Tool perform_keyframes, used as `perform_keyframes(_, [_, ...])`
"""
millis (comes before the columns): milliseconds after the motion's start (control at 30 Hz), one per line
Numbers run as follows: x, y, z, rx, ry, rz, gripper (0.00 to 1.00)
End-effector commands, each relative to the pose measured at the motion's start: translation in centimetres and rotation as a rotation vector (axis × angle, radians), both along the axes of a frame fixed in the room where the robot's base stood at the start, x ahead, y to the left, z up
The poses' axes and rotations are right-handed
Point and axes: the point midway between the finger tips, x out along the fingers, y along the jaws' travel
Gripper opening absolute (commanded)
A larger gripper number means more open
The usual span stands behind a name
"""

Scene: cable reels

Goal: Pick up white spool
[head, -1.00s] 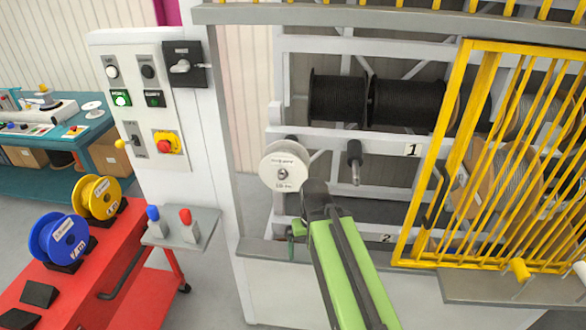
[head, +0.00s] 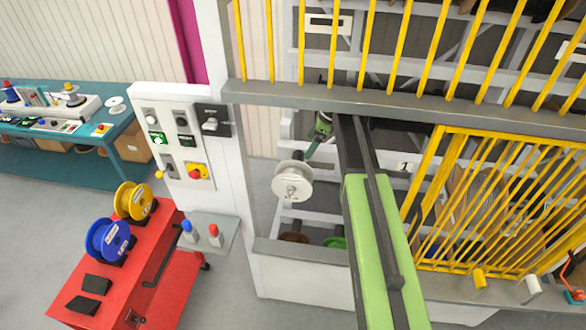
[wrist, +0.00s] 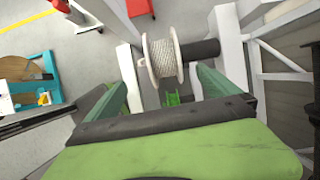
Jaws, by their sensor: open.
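The white spool (head: 293,182) hangs on a dark peg of the rack in the head view, its round face toward me. In the wrist view the white spool (wrist: 163,58) shows from above, with pale cord between two flanges, on a dark rod to its right. My gripper (head: 320,132) is above and slightly right of the spool in the head view. In the wrist view my gripper (wrist: 160,84) is open and empty, with green fingers on either side of the line to the spool. The spool is beyond the fingertips, apart from them.
A yellow barred guard (head: 480,200) stands right of my arm, and a grey crossbeam (head: 290,96) runs above. A control panel (head: 180,150) is at left. A red cart (head: 130,270) holds a blue reel (head: 107,240) and a yellow reel (head: 133,202).

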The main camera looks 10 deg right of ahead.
Motion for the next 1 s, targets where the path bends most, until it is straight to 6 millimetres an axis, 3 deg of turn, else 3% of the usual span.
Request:
perform_keyframes(267, [0.3, 0.3, -1.2, 0.006, 0.005, -0.019, 1.0])
perform_keyframes(767, [1.5, 4.0, -11.0, 0.004, 0.006, -0.016, 1.0])
perform_keyframes(1000, [1.7, 4.5, -11.4, 0.004, 0.005, -0.016, 1.0])
